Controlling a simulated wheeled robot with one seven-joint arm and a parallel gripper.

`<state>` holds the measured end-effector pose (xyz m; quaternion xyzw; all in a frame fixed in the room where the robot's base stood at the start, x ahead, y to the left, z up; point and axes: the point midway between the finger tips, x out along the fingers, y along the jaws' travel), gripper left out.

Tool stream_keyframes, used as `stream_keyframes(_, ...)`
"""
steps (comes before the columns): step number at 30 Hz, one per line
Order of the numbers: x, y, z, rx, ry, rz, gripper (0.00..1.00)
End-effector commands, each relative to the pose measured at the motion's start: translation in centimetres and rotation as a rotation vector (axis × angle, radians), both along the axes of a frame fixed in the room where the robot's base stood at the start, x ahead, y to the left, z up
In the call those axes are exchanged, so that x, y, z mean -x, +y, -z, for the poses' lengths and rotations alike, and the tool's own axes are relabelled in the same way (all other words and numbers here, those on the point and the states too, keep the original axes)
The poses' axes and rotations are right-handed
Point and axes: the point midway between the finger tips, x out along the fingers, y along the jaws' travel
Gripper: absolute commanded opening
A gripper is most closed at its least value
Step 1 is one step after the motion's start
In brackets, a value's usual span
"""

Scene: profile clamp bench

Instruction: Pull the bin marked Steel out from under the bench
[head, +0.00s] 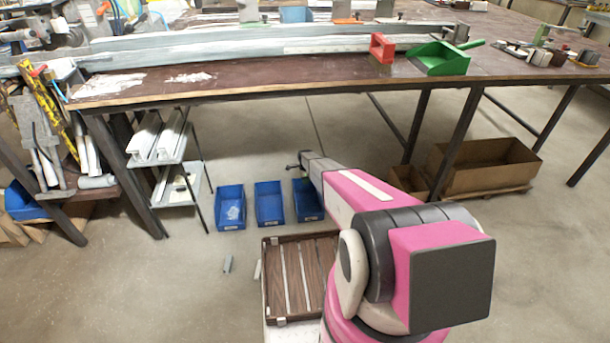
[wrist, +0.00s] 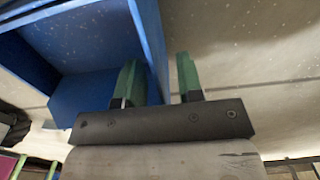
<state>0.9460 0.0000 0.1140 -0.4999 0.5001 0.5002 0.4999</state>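Three blue bins stand in a row on the floor under the bench (head: 330,72): a left bin (head: 230,208), a middle bin (head: 269,204) and a right bin (head: 303,203), partly hidden by my arm. Pale labels on their fronts are too small to read, so I cannot tell which is Steel. In the wrist view, my gripper (wrist: 158,64) is open with two green fingers. A blue bin wall (wrist: 150,38) runs between them; one finger is over the bin's inside, the other outside it. A gap shows between wall and right finger. The left finger's contact is unclear.
A brown slatted crate (head: 265,290) is in front of the bins, beside my arm. A shelf rack (head: 160,160) stands left of the bins. A cardboard box (head: 490,170) sits under the bench at right.

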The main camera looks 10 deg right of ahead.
Motion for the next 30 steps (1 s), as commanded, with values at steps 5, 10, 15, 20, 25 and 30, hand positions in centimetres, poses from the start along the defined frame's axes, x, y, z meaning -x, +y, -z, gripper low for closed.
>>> stream_keyframes(5,-0.05,0.00,1.42,0.000,-0.001,0.000,0.34)
stream_keyframes(10,0.01,0.00,1.51,0.000,-0.001,0.000,0.34)
stream_keyframes(15,0.01,0.00,1.49,0.000,-0.001,0.000,0.14)
stream_keyframes(20,0.01,0.00,1.48,0.000,-0.001,0.000,0.00)
stream_keyframes(25,0.13,-0.09,1.47,0.000,0.000,-0.001,0.00)
stream_keyframes(30,0.74,-0.60,1.45,0.000,0.000,-0.004,0.00)
